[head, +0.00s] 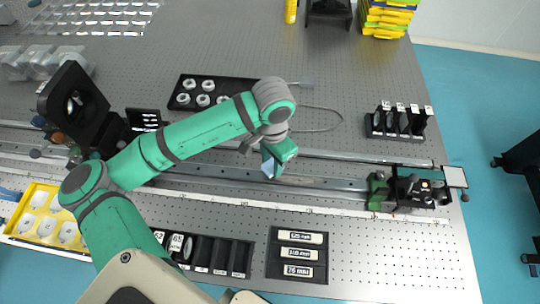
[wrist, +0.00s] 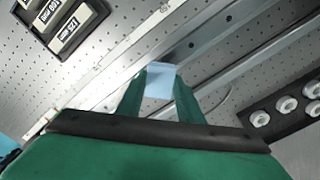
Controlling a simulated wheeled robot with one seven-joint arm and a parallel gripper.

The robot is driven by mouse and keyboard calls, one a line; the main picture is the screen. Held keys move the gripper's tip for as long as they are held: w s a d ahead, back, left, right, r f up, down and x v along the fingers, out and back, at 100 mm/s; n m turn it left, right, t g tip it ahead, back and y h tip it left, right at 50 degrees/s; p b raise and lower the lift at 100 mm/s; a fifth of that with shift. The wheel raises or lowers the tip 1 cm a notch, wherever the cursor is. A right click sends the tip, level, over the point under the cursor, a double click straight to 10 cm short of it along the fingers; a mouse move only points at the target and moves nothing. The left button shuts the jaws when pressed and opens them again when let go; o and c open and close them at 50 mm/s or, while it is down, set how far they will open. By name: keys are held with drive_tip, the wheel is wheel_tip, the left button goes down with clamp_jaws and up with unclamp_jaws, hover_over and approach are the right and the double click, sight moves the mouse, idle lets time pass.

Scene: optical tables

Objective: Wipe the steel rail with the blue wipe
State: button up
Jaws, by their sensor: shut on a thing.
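The steel rail (head: 320,182) runs left to right along the optical table (head: 340,240). It also crosses the wrist view diagonally (wrist: 205,45). My gripper (head: 270,168) is over the rail near its middle, pointing down. It is shut on the blue wipe (wrist: 160,82), which shows pale blue between the two green fingers in the wrist view. A small part of the wipe (head: 268,170) shows below the gripper in the head view. The wipe's lower edge is at or just above the rail; I cannot tell whether it touches.
A green-and-black carriage (head: 379,193) sits on the rail at right. A dark mount (head: 75,105) stands at left. A black tray with white rings (head: 205,100) lies behind, and a label box (head: 298,255) in front. The front right table is clear.

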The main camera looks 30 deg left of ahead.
drive_tip(key=shift+r, duration=1.5)
drive_tip(key=shift+w+d, duration=0.1)
drive_tip(key=shift+s, duration=0.2)
